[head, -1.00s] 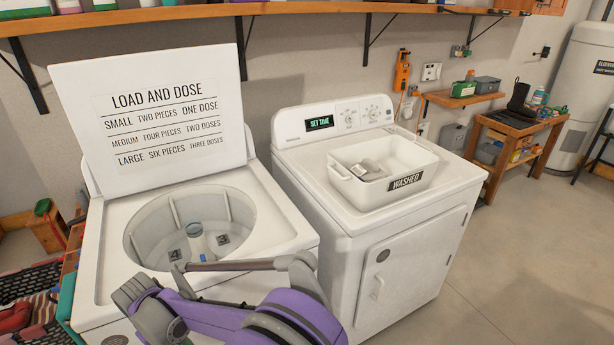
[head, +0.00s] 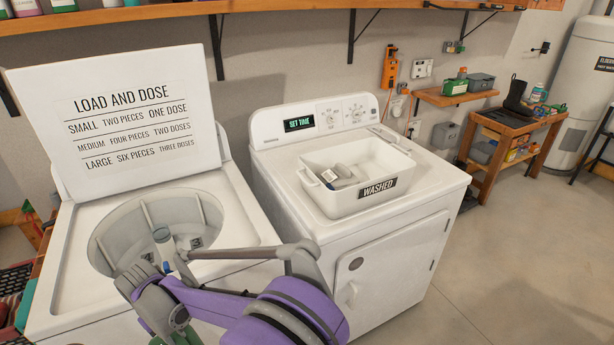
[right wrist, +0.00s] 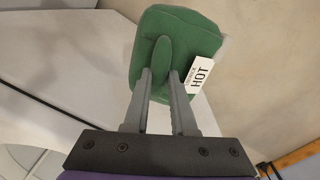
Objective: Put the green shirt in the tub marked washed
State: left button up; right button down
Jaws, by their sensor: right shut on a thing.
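A green shirt (right wrist: 178,42), bunched up, hangs in the tips of my right gripper (right wrist: 160,80) in the right wrist view. The gripper is shut on a fold of it. A white tag reading HOT hangs from the shirt. The white tub marked WASHED (head: 337,203) stands upright on the right-hand machine in the head view, clear of my purple arm. A grey folded thing (head: 345,174) with a small white and blue tag lies in the tub. In the head view my arm covers the bottom middle, and the shirt is not clearly visible. My left gripper is not in view.
An open-topped washer (head: 60,265) stands left, its raised lid (head: 140,150) bearing load and dose lines. The right-hand machine (head: 395,250) has a closed front door. A wooden bench (head: 500,125) with boots stands beyond. The floor at right is clear.

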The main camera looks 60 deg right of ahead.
aim_at(374, 177)
jog(key=k+l, duration=0.15)
jog(key=l, duration=0.2)
jog(key=k+l, duration=0.15)
jog(key=l, duration=0.2)
jog(key=k+l, duration=0.15)
jog(key=l, duration=0.25)
jog(key=k+l, duration=0.15)
jog(key=l, duration=0.2)
jog(key=k+l, duration=0.15)
jog(key=l, duration=0.2)
jog(key=k+l, duration=0.15)
jog(key=l, duration=0.2)
jog(key=k+l, duration=0.15)
jog(key=l, duration=0.2)
